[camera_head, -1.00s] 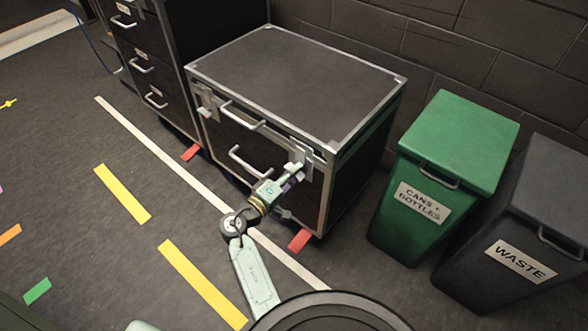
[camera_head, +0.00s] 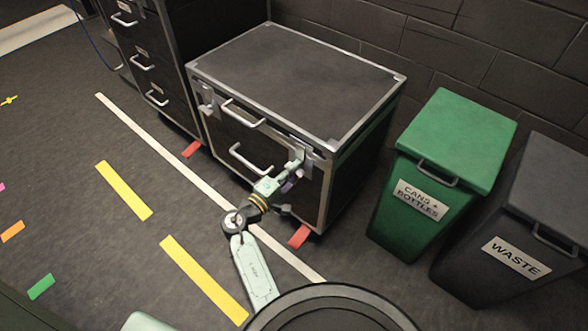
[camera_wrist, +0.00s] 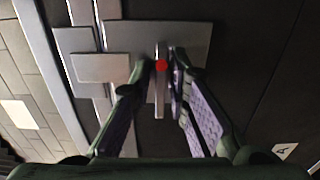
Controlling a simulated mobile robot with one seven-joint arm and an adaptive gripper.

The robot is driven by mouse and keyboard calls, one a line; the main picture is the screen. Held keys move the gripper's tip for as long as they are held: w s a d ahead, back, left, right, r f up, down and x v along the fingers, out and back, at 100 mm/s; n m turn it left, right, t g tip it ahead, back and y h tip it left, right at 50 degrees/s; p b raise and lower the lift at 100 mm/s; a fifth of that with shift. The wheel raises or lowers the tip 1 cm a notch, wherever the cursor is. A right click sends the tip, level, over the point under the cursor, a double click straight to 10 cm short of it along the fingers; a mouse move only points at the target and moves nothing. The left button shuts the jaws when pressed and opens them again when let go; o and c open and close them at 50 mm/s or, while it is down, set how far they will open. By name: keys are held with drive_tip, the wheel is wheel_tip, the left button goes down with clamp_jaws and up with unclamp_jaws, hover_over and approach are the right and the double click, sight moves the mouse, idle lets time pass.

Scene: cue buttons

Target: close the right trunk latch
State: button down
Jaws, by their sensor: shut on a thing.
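The trunk (camera_head: 295,85) is a black case with silver edges, standing on the floor with its lid down. Its right latch (camera_head: 306,158) is a silver plate at the front right, partly hidden by my gripper. In the wrist view the latch plate (camera_wrist: 195,42) has a thin upright tab (camera_wrist: 159,98) with a red dot at its upper part. My gripper (camera_head: 295,166) is at this latch, reaching up from the front. In the wrist view its two fingers (camera_wrist: 161,72) stand on either side of the tab, shut on it. The left latch (camera_head: 205,98) is at the trunk's other front corner.
A handle (camera_head: 243,114) and a lower handle (camera_head: 248,160) stick out of the trunk's front. A drawer cabinet (camera_head: 150,60) stands close on the left. A green bin (camera_head: 445,150) and a dark waste bin (camera_head: 520,225) stand to the right. The floor in front is clear, with tape marks.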

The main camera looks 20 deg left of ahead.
drive_tip(key=c, duration=1.8)
unclamp_jaws()
drive_tip(key=shift+a, duration=0.1)
drive_tip(key=shift+o, duration=0.2)
drive_tip(key=v, duration=1.2)
